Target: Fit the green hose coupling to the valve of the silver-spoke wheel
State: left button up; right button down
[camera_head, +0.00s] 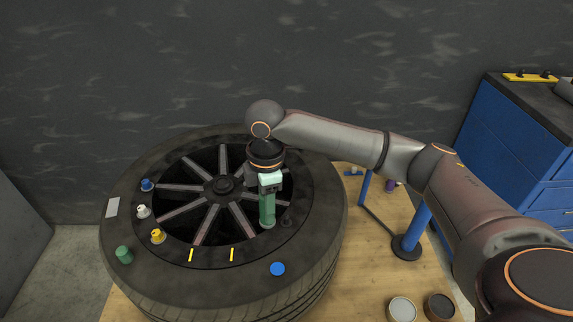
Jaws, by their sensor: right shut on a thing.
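The silver-spoke wheel (229,216) lies flat, its dark tyre (326,224) around it, on a wooden surface. My right gripper (269,184) points down over the right part of the wheel. It is shut on the green hose coupling (267,207), which hangs upright below it. The coupling's lower end is over the rim's right front side; I cannot tell whether it touches anything. I cannot make out the valve for certain; a small dark round spot (287,222) shows just right of the coupling's lower end. My left gripper is out of view.
Blue (147,185), white (143,211) and yellow (157,236) small fittings sit on the wheel's left side. A blue stand (407,247) and two round tins (402,308) are at right.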

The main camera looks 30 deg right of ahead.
pick_arm(q)
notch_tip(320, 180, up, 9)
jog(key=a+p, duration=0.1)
jog(key=p, duration=0.8)
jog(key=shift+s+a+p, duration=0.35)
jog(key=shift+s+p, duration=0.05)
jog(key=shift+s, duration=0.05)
pick_arm(e)
jog(key=w+d+r+n, duration=0.2)
jog(key=d+n, duration=0.4)
jog(key=n, duration=1.2)
jog(key=shift+w+d+r, duration=0.2)
jog(key=shift+d, duration=0.1)
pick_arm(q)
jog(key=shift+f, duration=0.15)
pick_arm(e)
jog(key=shift+f, duration=0.1)
pick_arm(q)
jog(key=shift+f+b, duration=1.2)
jog(key=shift+b, duration=0.1)
pick_arm(e)
send_over(286, 216)
jog(key=shift+d+f, duration=0.1)
jog(key=shift+f, duration=2.65)
jog(key=shift+f, duration=0.1)
